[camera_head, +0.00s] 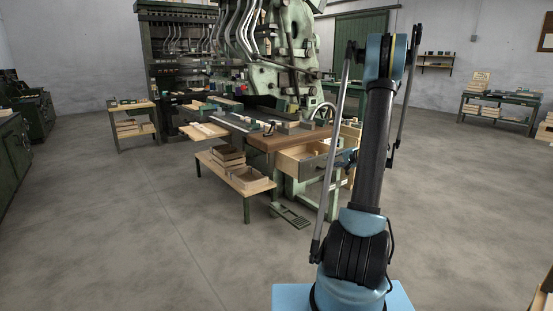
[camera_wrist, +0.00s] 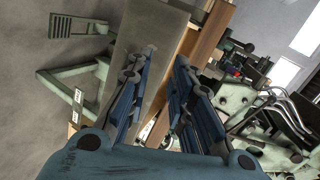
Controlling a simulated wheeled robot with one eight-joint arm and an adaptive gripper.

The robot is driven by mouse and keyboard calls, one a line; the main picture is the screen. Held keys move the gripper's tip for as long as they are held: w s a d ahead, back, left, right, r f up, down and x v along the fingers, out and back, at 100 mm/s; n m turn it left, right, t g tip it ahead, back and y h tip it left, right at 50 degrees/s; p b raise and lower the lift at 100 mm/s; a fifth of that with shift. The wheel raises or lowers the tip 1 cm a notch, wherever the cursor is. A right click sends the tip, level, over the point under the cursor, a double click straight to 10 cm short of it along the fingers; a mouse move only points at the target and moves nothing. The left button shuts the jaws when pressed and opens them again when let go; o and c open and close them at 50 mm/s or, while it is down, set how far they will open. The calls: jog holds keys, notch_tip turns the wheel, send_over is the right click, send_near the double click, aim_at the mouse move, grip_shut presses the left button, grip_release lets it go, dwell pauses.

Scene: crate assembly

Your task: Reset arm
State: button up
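My arm (camera_head: 374,150) rises at the right in the head view, with its elbow joint at the top. In the wrist view my gripper (camera_wrist: 166,56) shows two blue fingers standing apart with a gap between them. I see nothing held in the gap. In the head view the gripper is mostly hidden behind the arm, near a light wooden box (camera_head: 290,162) at the workbench's right end. In the wrist view a grey flat panel (camera_wrist: 150,35) and a wooden strip (camera_wrist: 205,40) lie beyond the fingers.
A big green machine (camera_head: 285,50) stands behind the wooden workbench top (camera_head: 268,143). A low bench (camera_head: 226,172) holds several wooden crates. Side tables stand at left (camera_head: 133,123) and right (camera_head: 497,111). A foot pedal (camera_head: 290,214) lies on the floor. Floor at front left is clear.

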jog(key=s+a+r+n+g+h, duration=0.2)
jog(key=s+a+r, duration=0.3)
jog(key=s, duration=0.7)
jog(key=s+a+r+n+g+h, duration=0.1)
jog(key=s+a+r+n+g, duration=0.15)
jog(key=s+a, duration=0.75)
jog(key=s+d+f+n+g+h, duration=0.1)
jog(key=s+d+f+h, duration=0.1)
jog(key=s, duration=0.7)
jog(key=s+d+f+n+g+h, duration=0.1)
jog(key=s+f, duration=0.2)
jog(key=s, duration=0.7)
jog(key=s+d+f+n+g+h, duration=0.1)
jog(key=s+d+f+n+h, duration=0.1)
jog(key=s, duration=0.8)
jog(key=shift+s+d+f+h, duration=0.2)
jog(key=shift+d+f+h, duration=0.15)
jog(key=shift+f, duration=0.15)
jog(key=shift+w+f, duration=0.2)
jog(key=shift+w, duration=0.2)
jog(key=shift+d, duration=0.1)
